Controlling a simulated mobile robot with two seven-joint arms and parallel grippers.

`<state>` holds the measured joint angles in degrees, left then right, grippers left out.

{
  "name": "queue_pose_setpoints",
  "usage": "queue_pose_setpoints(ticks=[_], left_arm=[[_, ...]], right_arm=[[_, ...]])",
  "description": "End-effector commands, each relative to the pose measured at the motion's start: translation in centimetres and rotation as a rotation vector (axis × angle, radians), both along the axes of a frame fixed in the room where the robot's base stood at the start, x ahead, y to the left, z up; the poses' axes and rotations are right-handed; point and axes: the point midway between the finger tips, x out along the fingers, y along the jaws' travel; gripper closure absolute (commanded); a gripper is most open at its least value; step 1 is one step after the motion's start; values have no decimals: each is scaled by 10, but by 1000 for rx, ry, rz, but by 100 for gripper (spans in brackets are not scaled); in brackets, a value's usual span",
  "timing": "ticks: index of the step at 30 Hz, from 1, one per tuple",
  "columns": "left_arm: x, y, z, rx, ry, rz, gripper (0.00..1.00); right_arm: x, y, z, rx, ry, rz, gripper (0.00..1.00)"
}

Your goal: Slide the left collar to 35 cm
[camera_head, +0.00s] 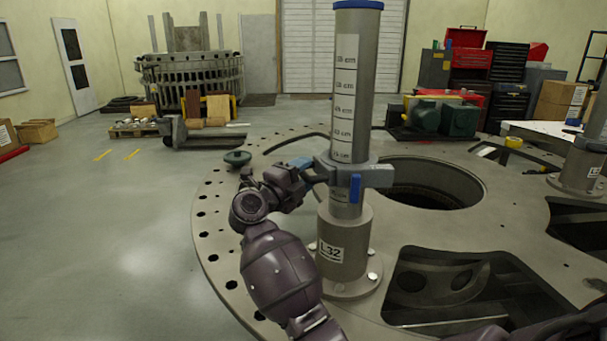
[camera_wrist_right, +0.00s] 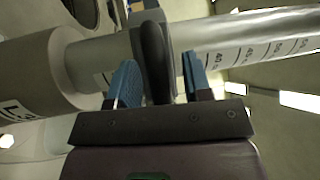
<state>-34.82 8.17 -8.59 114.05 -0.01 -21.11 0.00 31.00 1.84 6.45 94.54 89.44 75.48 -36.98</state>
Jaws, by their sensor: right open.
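The left collar (camera_head: 376,175) is a grey ring around the upright grey post (camera_head: 357,90), with a blue part on its front. It sits low on the post, a little above the wide base sleeve marked L32 (camera_head: 343,235). A label strip with cm marks runs up the post; the value at the collar's edge is not clearly readable. My right gripper (camera_head: 308,170) is at the collar's left side. In the right wrist view my open gripper (camera_wrist_right: 157,78) has its blue fingers on either side of the collar's dark handle (camera_wrist_right: 153,58), with visible gaps. My left gripper is not in view.
The round turret plate (camera_head: 222,235) has a large central hole (camera_head: 430,185) and a front opening (camera_head: 450,285). Another post base (camera_head: 577,172) stands at the right. Open floor lies left.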

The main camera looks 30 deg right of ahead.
Motion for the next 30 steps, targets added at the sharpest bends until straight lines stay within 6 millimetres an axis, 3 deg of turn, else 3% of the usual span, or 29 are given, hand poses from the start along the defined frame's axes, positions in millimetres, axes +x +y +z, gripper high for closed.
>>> queue_pose_setpoints(ticks=[7, 21, 30], left_arm=[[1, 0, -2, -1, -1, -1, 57], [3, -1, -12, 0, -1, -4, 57], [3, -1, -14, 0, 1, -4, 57]], right_arm=[[-4, 18, -4, 2, 1, 2, 55], [-23, 92, -17, 2, 2, 1, 55], [-26, 104, -17, 0, 0, 0, 55]])
